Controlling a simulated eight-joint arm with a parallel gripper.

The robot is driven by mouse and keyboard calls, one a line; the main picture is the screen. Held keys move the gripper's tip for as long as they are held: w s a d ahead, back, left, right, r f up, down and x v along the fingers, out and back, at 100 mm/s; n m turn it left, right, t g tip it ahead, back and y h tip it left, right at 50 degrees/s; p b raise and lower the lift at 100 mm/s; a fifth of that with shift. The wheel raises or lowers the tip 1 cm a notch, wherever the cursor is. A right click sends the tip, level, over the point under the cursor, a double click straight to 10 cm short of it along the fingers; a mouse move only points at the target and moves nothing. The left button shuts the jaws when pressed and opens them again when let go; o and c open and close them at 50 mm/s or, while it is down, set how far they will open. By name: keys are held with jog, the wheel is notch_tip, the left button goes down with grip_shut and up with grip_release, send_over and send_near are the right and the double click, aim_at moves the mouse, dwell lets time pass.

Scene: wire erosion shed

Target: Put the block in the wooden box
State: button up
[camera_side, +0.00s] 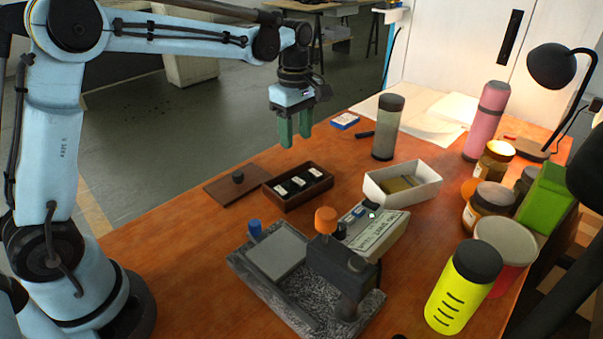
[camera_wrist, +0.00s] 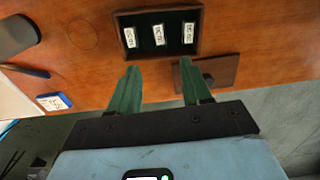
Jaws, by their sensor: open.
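The wooden box (camera_side: 311,197) is dark brown, open and upright on the table. It also shows in the wrist view (camera_wrist: 163,56). Inside is a dark interior with three white labels (camera_wrist: 158,34); I cannot tell whether they sit on blocks or mark slots. My gripper (camera_side: 295,137) is open and empty, with green fingers pointing down, above and behind the box at the table's far left edge. In the wrist view my gripper (camera_wrist: 159,68) shows the box just beyond its fingertips. I cannot identify the block with certainty; a small blue-and-white item (camera_side: 345,121) lies farther back.
A flat wooden lid (camera_side: 222,192) with a dark knob lies left of the box. A white tray (camera_side: 425,190) stands right of it. A speckled stand (camera_side: 265,285) with an orange-knobbed device is in front. Bottles and jars crowd the right. The left front table is clear.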

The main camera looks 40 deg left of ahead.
jog(key=s+d+r+m+t, duration=0.1)
jog(key=s+m+t, duration=0.6)
jog(key=s+m, duration=1)
jog(key=shift+d+m, duration=0.5)
jog(key=shift+d, duration=0.2)
